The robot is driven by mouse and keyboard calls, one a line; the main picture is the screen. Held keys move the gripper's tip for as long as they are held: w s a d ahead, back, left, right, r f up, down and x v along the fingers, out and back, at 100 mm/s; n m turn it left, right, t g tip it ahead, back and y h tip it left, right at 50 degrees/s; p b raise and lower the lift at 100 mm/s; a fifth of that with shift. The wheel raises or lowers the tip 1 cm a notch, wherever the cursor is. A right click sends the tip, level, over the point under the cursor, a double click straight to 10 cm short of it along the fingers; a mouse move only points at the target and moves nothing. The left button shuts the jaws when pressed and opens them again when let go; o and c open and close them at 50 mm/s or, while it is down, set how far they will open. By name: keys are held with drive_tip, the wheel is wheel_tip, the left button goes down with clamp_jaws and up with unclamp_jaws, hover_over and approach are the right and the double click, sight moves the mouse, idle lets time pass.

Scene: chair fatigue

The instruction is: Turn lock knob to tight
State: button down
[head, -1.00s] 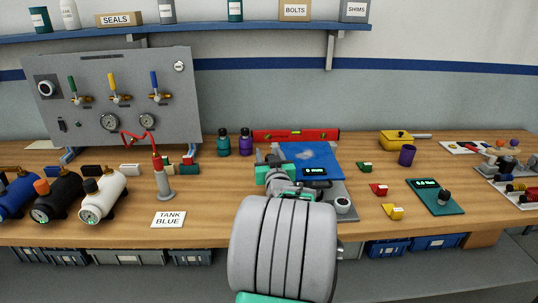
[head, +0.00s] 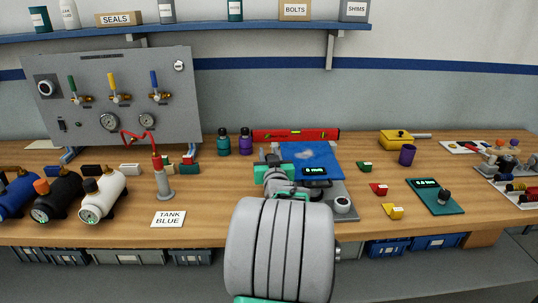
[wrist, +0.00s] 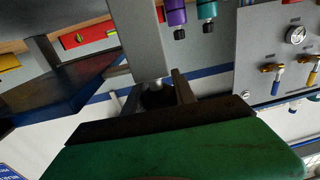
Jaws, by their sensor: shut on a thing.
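The test fixture stands mid-bench in the head view, with a blue plate (head: 318,153), a small lit display (head: 315,171) and a grey base. My gripper (head: 272,174) is at the fixture's left side, below the plate's left edge. In the wrist view a dark round knob (wrist: 157,98) sits at the end of a grey post (wrist: 136,40). My gripper (wrist: 160,92) is shut on this knob, one finger on each side. The knob is hidden behind my gripper in the head view, and its setting cannot be read.
A red level (head: 296,135) and teal (head: 223,143) and purple (head: 245,143) bottles stand behind. Coloured blocks (head: 380,189) lie to the right.

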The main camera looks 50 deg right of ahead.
drive_tip(key=shift+a+g, duration=0.1)
drive_tip(key=shift+g, duration=0.2)
drive_tip(key=shift+s+d+m+g+h+b, duration=0.15)
drive_tip(key=shift+s+m+g+h+b, duration=0.5)
drive_tip(key=shift+m+g+b, duration=1.75)
drive_tip(key=shift+s+d+m+g+h+b, duration=0.25)
drive_tip(key=shift+m+g+h+b, duration=1.05)
drive_tip(key=shift+g, duration=1.9)
drive_tip(key=shift+s+d+m+g+h+b, duration=0.1)
drive_tip(key=shift+s+m+g+h+b, duration=0.4)
drive_tip(key=shift+m+g+b, duration=2.1)
drive_tip(key=shift+s+g, duration=0.2)
drive_tip(key=shift+g, duration=0.2)
drive_tip(key=c, duration=1)
unclamp_jaws()
drive_tip(key=shift+r+n+t+p, duration=0.1)
drive_tip(key=shift+n+t+p, duration=0.2)
drive_tip(key=shift+n, duration=0.1)
